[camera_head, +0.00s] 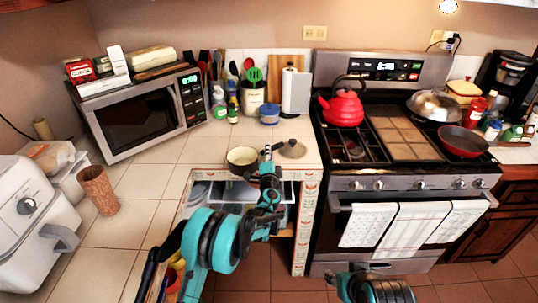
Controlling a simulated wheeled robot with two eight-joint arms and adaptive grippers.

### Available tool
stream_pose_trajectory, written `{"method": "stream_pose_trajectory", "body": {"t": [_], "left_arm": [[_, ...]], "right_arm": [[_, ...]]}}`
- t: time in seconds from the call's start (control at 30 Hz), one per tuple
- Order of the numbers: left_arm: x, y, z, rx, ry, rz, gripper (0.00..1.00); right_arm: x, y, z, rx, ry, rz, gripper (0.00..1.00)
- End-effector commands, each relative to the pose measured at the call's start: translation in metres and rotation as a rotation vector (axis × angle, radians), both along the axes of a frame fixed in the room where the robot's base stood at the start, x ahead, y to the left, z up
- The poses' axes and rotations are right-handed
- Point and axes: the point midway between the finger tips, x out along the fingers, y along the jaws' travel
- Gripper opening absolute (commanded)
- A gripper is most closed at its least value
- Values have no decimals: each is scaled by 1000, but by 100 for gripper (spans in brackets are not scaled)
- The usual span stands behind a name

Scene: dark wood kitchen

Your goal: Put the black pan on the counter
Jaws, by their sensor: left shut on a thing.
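A small dark-rimmed pan (243,157) with a cream-coloured inside shows at the front edge of the tiled counter (160,180), above an open drawer. My left gripper (267,155) is at the pan's right side and is shut, apparently on the pan's handle, which the fingers mostly hide. The pan looks about level. I cannot tell whether its base touches the counter. My right arm shows only as a teal and black part at the bottom edge; its gripper is out of view.
A round lid-like disc (292,149) lies right of the pan. A blue-lidded tub (269,114) and utensil crock (252,98) stand behind. The open drawer (200,192) is below. The stove (400,165) is at right; bare counter lies left, near a cork-coloured cup (98,189).

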Motion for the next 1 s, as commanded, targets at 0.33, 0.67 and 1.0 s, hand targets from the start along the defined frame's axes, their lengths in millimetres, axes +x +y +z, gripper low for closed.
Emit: {"method": "stream_pose_trajectory", "body": {"t": [0.33,0.67,1.0], "left_arm": [[0,0,-4,2,-1,0,0],[0,0,-4,0,0,0,33],[-26,0,-1,1,0,-1,33]], "right_arm": [[0,0,-3,0,0,0,40],[0,0,-3,0,0,0,40],[0,0,8,0,0,0,40]]}}
